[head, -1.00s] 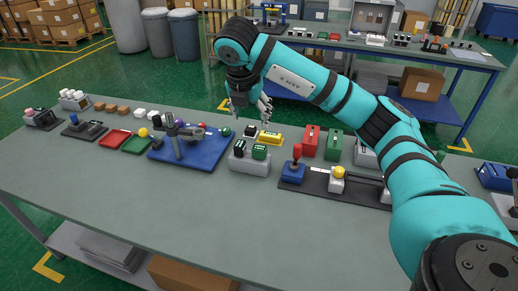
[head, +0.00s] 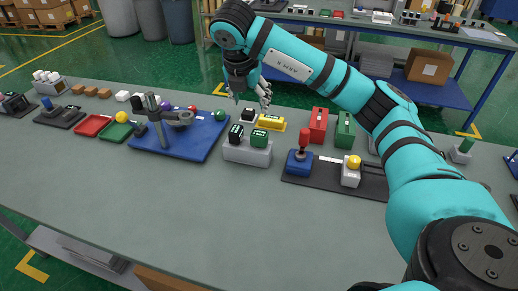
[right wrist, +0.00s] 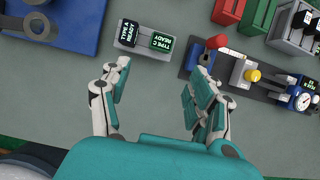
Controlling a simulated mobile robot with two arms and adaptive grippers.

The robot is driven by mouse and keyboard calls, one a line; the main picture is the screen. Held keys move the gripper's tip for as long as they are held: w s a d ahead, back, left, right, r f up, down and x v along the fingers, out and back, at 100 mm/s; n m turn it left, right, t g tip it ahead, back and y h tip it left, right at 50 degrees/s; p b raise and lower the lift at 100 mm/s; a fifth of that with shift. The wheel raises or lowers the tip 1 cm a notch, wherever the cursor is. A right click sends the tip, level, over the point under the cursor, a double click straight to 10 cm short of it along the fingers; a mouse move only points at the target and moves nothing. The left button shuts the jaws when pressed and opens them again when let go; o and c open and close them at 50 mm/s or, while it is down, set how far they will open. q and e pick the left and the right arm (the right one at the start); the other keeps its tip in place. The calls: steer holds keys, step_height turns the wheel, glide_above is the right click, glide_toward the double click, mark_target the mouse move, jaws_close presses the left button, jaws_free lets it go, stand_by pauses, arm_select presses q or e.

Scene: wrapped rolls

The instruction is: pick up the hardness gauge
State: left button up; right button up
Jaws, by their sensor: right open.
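Two small gauges stand side by side in a light grey stand (head: 246,153) at mid table. The black gauge (head: 236,132) reads "TYPE A READY" and the green gauge (head: 259,138) reads "TYPE C READY" in the right wrist view, where the black one (right wrist: 127,35) is left of the green one (right wrist: 161,43). I cannot tell which is meant by the hardness gauge. My right gripper (head: 252,97) is open and empty, above the table behind the stand in the head view. In the right wrist view its spread fingers (right wrist: 155,92) are apart from the stand. My left gripper is not in view.
Left of the stand is a blue board (head: 180,142) with a grey clamp stand. Right is a dark base with a red-handled blue block (head: 300,161) and a yellow knob (head: 353,161). A yellow case (head: 270,123) lies behind. The front of the table is clear.

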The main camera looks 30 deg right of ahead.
steer(key=f, duration=0.1)
steer(key=p, duration=0.2)
glide_toward(259, 133)
steer(key=x, duration=0.4)
steer(key=shift+a+f, duration=0.15)
steer(key=shift+f, duration=0.65)
steer(key=p+x, duration=0.1)
steer(key=x, duration=0.1)
steer(key=p+x, duration=0.1)
steer(key=x, duration=0.1)
steer(key=shift+w+d+f, duration=0.1)
steer(key=shift+w+d, duration=0.05)
steer(key=shift+d, duration=0.35)
steer(key=shift+f, duration=0.2)
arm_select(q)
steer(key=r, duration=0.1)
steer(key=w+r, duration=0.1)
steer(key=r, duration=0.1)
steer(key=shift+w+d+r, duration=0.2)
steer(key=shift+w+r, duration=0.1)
arm_select(e)
steer(key=shift+w, duration=0.1)
steer(key=c, duration=1.2)
